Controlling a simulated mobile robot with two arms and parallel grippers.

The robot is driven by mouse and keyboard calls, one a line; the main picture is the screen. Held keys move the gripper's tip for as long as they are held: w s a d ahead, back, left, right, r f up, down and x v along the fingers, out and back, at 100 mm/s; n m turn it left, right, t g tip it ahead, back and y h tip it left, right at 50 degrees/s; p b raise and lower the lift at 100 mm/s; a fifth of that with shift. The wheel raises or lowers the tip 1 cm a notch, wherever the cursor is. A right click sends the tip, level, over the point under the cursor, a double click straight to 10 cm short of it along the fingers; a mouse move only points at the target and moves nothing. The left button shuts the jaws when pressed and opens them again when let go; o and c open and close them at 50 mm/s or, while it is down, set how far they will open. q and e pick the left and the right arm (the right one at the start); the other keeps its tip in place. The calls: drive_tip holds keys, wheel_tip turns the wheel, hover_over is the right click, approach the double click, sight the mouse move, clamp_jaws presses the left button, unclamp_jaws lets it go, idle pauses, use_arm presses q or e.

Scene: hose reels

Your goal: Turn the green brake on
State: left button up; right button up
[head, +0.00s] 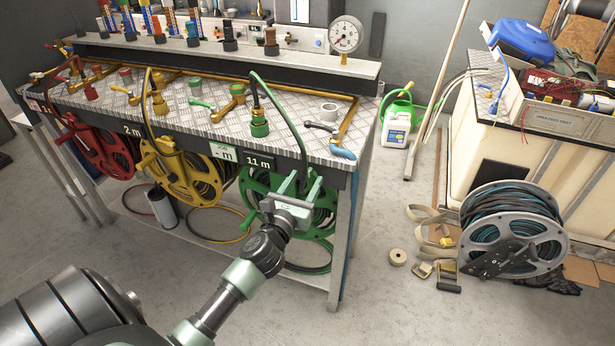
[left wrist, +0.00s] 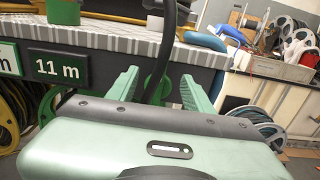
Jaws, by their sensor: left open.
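The green hose reel (head: 262,200) hangs under the right end of the bench, below the 11 m sign (head: 258,162). My left gripper (head: 300,183) is in front of this reel and hides part of it. In the left wrist view its two pale green fingers stand apart, open. A green part (left wrist: 160,90) and a dark hose show between or behind them; I cannot tell whether anything touches. I cannot clearly make out the green brake; it may be hidden behind the gripper. My right gripper is not in view.
The metal bench top (head: 180,88) carries valves, fittings and a gauge (head: 345,35). Yellow (head: 185,175) and red (head: 105,150) reels hang to the left. A blue-hose reel (head: 512,228) and straps lie on the floor at right. The floor between is mostly clear.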

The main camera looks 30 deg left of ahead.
use_arm(q)
drive_tip(key=shift+x, duration=1.1)
drive_tip(key=shift+c, duration=0.3)
clamp_jaws()
